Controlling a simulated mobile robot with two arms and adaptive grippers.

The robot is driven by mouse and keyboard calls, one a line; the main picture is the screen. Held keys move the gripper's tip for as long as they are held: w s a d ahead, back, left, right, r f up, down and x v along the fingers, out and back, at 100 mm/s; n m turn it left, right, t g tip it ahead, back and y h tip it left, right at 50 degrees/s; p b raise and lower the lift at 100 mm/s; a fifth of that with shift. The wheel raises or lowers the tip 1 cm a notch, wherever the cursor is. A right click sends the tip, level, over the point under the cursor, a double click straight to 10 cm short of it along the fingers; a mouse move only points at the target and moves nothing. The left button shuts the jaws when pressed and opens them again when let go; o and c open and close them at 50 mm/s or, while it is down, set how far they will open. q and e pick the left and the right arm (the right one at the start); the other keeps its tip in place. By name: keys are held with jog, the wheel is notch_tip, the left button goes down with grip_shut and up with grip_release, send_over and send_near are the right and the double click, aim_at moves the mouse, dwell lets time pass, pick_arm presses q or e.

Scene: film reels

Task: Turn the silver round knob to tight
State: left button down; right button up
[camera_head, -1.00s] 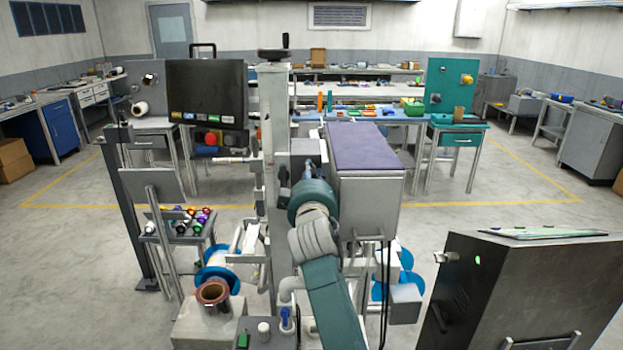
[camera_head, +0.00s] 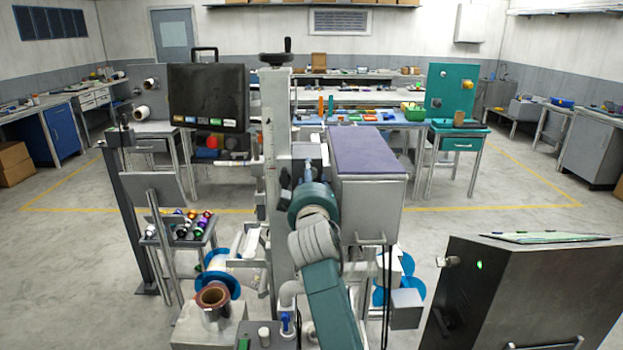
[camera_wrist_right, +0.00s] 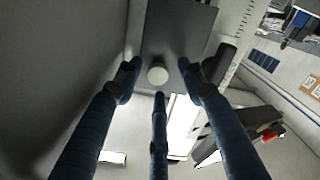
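A pale round knob (camera_wrist_right: 158,75) sits on a dark grey plate (camera_wrist_right: 180,32) in the right wrist view; I take it for the silver knob. My right gripper (camera_wrist_right: 158,80) is open, its dark blue fingers spread on the left, right and near sides of the knob. I see gaps between fingers and knob; their depth apart is hard to tell. In the head view my right arm reaches up to the machine column (camera_head: 277,130), and its wrist hides most of the gripper and the knob. My left gripper is not in view.
A grey box with a purple top (camera_head: 360,150) stands close to the right of my wrist. A black monitor (camera_head: 207,97) is to the left, and a dark handwheel (camera_head: 273,59) tops the column. A dark cabinet (camera_head: 520,290) fills the lower right. Open floor lies beyond.

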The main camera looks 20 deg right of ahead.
jog(key=shift+d, duration=0.1)
